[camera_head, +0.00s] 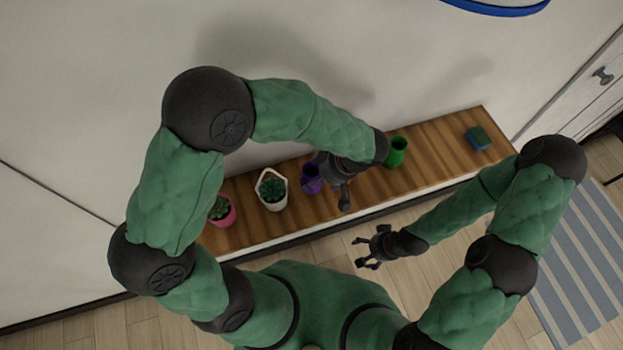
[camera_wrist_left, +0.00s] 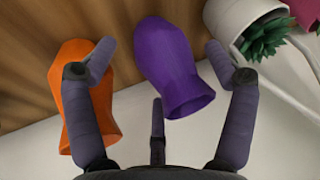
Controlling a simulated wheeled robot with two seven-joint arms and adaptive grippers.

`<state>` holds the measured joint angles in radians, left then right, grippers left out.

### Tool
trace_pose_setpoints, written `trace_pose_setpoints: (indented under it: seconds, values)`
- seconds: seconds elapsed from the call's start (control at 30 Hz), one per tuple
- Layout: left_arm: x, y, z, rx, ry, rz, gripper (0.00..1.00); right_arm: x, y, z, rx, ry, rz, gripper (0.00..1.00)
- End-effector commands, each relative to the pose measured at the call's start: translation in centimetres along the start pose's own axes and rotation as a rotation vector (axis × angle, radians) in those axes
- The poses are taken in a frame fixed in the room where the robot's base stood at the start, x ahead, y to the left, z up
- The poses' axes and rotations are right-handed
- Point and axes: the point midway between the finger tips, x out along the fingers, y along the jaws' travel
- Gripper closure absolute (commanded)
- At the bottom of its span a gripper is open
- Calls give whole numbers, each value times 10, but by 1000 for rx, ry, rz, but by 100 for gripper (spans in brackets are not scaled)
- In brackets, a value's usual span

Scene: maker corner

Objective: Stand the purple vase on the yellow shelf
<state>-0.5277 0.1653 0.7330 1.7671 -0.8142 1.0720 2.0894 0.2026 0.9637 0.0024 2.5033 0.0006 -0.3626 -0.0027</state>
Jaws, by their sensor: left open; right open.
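The purple vase (camera_head: 311,180) stands on a wooden board along the wall, partly hidden by my left gripper (camera_head: 333,182) in the head view. In the left wrist view the purple vase (camera_wrist_left: 175,65) shows between the open fingers of my left gripper (camera_wrist_left: 165,65). I cannot tell whether they touch it. My right gripper (camera_head: 360,254) is open and empty, in front of the board over the floor. I see no yellow shelf in either view.
An orange vase (camera_wrist_left: 78,85) is close beside the left finger. The board is bare between green vase and sponge.

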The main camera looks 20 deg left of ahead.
Motion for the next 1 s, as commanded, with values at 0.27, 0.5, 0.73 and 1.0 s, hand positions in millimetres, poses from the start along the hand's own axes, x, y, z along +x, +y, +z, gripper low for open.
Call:
trace_pose_setpoints:
  seconds: [0.27, 0.5, 0.73, 1.0]
  values:
    - [38, -1, 1, 1, -2, -4, 15, -1, 0, 0, 0, 0, 0, 18]
    - [46, 0, 1, 1, -1, -1, 15, -1, 0, 0, 0, 0, 0, 18]
    - [45, 0, 0, 1, -1, -1, 49, -1, 0, 0, 0, 0, 0, 18]
    - [45, 0, 1, 1, -2, -2, 78, -1, 0, 0, 0, 0, 0, 18]
